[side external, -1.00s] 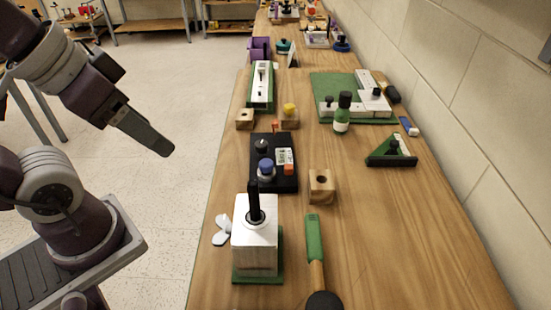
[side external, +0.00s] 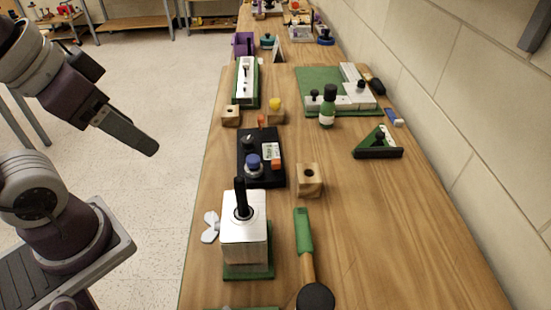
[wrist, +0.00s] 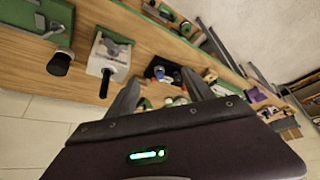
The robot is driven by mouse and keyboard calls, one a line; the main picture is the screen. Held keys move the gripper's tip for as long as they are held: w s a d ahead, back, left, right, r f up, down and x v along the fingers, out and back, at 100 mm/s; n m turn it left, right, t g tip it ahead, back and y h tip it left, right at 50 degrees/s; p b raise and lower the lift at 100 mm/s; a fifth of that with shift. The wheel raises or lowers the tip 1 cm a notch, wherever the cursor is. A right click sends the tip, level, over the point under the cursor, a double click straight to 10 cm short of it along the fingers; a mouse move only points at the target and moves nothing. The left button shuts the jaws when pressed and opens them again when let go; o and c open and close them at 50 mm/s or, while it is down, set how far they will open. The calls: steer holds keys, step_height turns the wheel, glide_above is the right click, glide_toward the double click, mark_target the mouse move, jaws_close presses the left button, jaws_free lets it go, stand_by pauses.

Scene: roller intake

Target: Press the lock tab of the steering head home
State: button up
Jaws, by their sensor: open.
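My gripper (side external: 148,146) hangs over the floor left of the bench, apart from everything on it. Its two fingers are spread and empty in the wrist view (wrist: 162,76). A pale metal block (side external: 244,228) with an upright black lever (side external: 240,197) stands on a green base at the near left of the bench. It also shows in the wrist view (wrist: 101,62), left of the fingers. I cannot tell surely whether this is the steering head. No lock tab can be made out clearly. A white lobed piece (side external: 210,227) lies left of the block.
A green-handled mallet (side external: 304,232) lies right of the block. Behind are a black control box (side external: 247,178), a wooden block (side external: 309,180) with a hole and a green bottle (side external: 328,106). A wall (side external: 480,130) bounds the right. Bench near the right front is clear.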

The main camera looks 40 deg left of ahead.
steer(key=c, duration=0.3)
steer(key=w+n, duration=0.1)
steer(key=w+r+n, duration=0.1)
steer(key=w+n, duration=0.1)
steer(key=w+r+n+g, duration=0.1)
steer(key=w+n, duration=0.1)
steer(key=shift+d+h, duration=0.3)
steer(key=shift+d, duration=0.1)
steer(key=c, duration=0.7)
steer(key=w+n, duration=0.3)
steer(key=w+d+n+g, duration=0.1)
steer(key=w+n, duration=0.2)
steer(key=w+f+n+g, duration=0.1)
steer(key=w+n, duration=0.2)
steer(key=n, duration=0.1)
steer(key=shift+w+d, duration=0.3)
jaws_close()
steer(key=n+g, duration=0.3)
steer(key=n, duration=0.9)
glide_toward(276, 161)
steer(key=shift+s+d+f, duration=0.1)
steer(key=shift+d+f, duration=0.05)
steer(key=shift+f, duration=0.6)
steer(key=shift+s+d+f, duration=0.1)
steer(key=shift+f, duration=0.65)
